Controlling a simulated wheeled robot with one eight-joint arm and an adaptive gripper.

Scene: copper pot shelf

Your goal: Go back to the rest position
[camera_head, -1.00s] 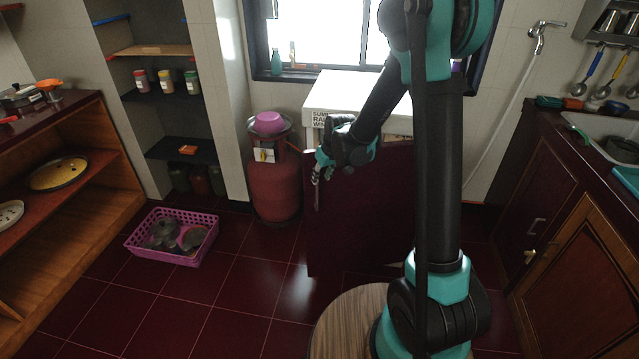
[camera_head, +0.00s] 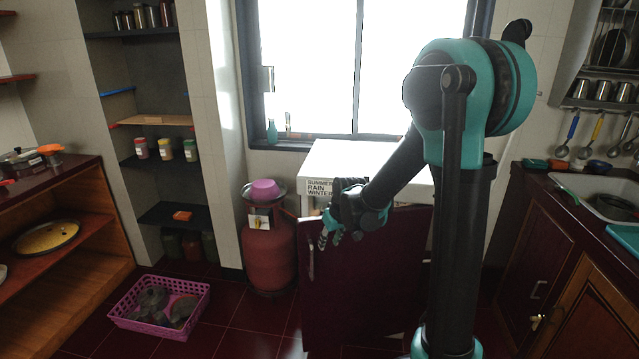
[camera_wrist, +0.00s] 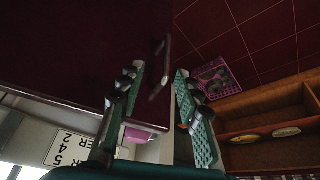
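My gripper (camera_head: 327,238) is in front of the dark red door (camera_head: 370,285) of a white-topped cabinet, near the door's upper left edge. The door stands open. A pale upright handle (camera_head: 311,262) is on the door, just left of and below my fingers. In the wrist view my gripper (camera_wrist: 160,69) has its two green fingers spread with nothing held between them. The door handle (camera_wrist: 160,67) shows in the gap past the fingertips, and it looks apart from them. My arm bends at a high elbow on the right.
A red gas cylinder (camera_head: 268,255) with a pink bowl (camera_head: 264,190) on top stands left of the door. A purple basket (camera_head: 196,308) of dark items is on the floor. Wooden shelves (camera_head: 95,225) line the left; a sink counter (camera_head: 560,205) lines the right. Some floor is open between.

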